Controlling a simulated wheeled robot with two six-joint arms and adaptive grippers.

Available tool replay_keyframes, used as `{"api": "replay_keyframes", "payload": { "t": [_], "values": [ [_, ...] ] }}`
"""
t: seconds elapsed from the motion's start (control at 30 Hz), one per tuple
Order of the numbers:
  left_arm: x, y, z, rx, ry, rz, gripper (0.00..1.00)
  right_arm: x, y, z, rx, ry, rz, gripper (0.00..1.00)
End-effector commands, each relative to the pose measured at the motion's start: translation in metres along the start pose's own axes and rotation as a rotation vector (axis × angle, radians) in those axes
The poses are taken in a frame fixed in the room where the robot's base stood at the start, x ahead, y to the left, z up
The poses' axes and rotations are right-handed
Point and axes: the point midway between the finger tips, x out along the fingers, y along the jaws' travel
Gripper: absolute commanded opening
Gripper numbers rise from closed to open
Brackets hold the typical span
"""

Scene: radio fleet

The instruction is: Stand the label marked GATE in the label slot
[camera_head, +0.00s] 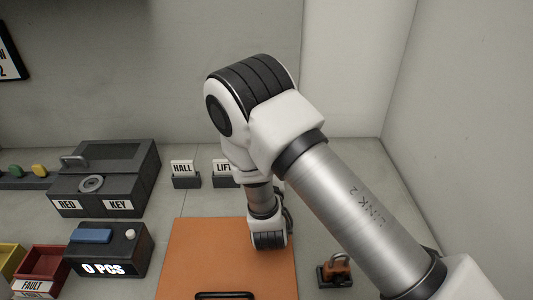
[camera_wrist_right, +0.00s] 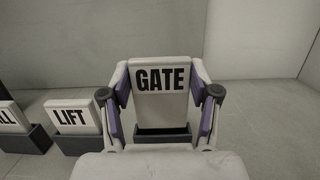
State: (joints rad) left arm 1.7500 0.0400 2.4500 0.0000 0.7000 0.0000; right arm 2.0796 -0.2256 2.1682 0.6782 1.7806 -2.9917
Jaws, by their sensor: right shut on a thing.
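The white GATE label (camera_wrist_right: 161,103) stands upright between the purple-padded fingers of my right gripper (camera_wrist_right: 161,92), which is shut on its sides. A dark label slot (camera_wrist_right: 162,135) is directly below the label in the right wrist view. I cannot tell whether the label's lower edge is inside the slot or just above it. In the head view my right arm hides the GATE label, its slot and the fingers. My left gripper is not in view.
HALL (camera_head: 182,168) and LIFT (camera_head: 223,167) labels stand in dark holders to the left. An orange mat (camera_head: 200,260) lies in front. A dark RED/KEY box (camera_head: 110,180), a counter reading 0 PCS (camera_head: 105,250) and a red FAULT bin (camera_head: 40,262) are at left.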

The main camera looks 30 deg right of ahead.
Motion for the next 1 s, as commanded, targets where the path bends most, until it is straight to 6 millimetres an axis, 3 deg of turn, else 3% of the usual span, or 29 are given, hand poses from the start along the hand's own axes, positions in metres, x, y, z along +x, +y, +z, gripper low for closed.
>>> {"api": "replay_keyframes", "payload": {
  "t": [1.0],
  "values": [
    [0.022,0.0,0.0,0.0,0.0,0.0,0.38,-0.005,0.0,-0.026,0.0,0.0,0.0,0.27]
  ]
}}
